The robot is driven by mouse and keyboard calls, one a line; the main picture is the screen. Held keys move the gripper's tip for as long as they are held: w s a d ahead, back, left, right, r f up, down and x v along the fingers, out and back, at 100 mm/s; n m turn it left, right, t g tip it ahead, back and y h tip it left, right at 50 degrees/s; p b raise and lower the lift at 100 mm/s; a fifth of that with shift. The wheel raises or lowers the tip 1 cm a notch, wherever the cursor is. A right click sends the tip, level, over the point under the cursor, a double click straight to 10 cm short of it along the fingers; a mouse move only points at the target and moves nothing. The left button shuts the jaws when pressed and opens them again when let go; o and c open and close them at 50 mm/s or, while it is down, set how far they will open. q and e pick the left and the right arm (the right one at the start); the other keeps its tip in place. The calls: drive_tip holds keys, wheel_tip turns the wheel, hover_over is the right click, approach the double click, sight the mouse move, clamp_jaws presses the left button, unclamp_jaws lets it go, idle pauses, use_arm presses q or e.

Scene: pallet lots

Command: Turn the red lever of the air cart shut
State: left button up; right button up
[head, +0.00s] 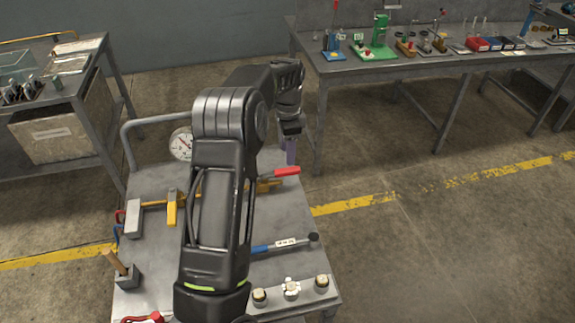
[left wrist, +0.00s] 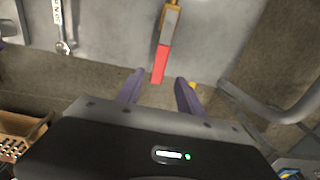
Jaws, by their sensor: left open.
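The red lever (head: 286,171) sticks out to the right from a brass-coloured fitting (head: 266,186) on the grey air cart (head: 155,188). In the left wrist view the red lever (left wrist: 160,63) points down the picture, past the cart's edge, in line with its grey and brass part. My left gripper (head: 291,155) hangs over the lever's end in the head view. In the left wrist view its two purple fingers (left wrist: 160,92) are apart, with the lever's tip just beyond the gap between them. Nothing is held. My left arm hides part of the cart's middle. My right gripper is out of view.
A dial gauge (head: 181,144) stands at the cart's back, near its push handle (head: 150,120). A blue-handled tool (head: 280,245) and several round fittings (head: 291,289) lie towards the front. A workbench (head: 385,67) stands behind right. Bare floor lies right of the cart.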

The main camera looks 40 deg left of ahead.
sight(288, 170)
use_arm(q)
wheel_tip(288, 170, down, 7)
drive_tip(key=shift+r+p, duration=0.2)
drive_tip(key=shift+p, duration=0.55)
drive_tip(key=shift+c, duration=0.5)
clamp_jaws()
idle(0.4)
